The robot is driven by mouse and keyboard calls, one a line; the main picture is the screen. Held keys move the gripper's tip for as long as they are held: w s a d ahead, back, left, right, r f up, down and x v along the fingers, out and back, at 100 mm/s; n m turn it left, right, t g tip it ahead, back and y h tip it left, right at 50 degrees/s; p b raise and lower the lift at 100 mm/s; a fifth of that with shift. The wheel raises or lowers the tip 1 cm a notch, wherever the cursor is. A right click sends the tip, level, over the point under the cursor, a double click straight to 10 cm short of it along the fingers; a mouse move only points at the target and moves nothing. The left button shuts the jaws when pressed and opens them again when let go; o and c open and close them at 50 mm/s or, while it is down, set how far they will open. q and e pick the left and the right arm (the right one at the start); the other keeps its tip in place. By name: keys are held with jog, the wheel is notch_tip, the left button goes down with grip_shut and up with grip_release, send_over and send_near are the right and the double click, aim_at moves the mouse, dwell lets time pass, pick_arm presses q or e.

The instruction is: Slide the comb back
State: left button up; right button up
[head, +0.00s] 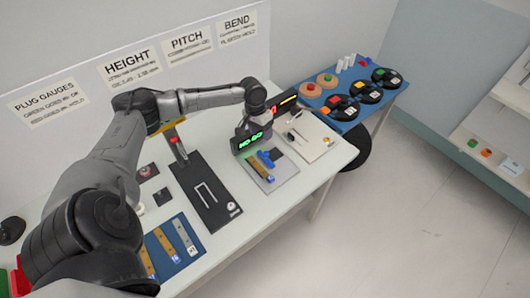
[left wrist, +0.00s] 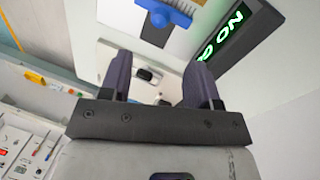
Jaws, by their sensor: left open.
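The blue comb (head: 267,158) sits on the grey plate of the pitch station (head: 283,176), beside a brass-coloured strip (head: 257,169) with a blue end. The comb also shows at the top edge of the left wrist view (left wrist: 165,12), with teeth along one side. My left gripper (left wrist: 160,68) is open, with nothing between its two dark fingers. The comb lies beyond the fingertips, apart from them. In the head view the fingers are largely hidden near the display. My right gripper is not in view.
A dark plate with a metal loop (head: 205,190) is to the left, and a white board (head: 310,136) to the right. A blue table (head: 345,125) with several round stands is farther back.

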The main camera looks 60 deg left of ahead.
aim_at(265, 152)
pick_arm(q)
jog(key=f, duration=0.3)
jog(key=d+f, duration=0.1)
jog(key=f, duration=0.3)
jog(key=d+f+b, duration=0.1)
jog(key=f, duration=0.2)
jog(key=shift+w+f, duration=0.3)
jog(key=shift+f, duration=0.1)
jog(key=shift+c, duration=0.3)
grip_shut()
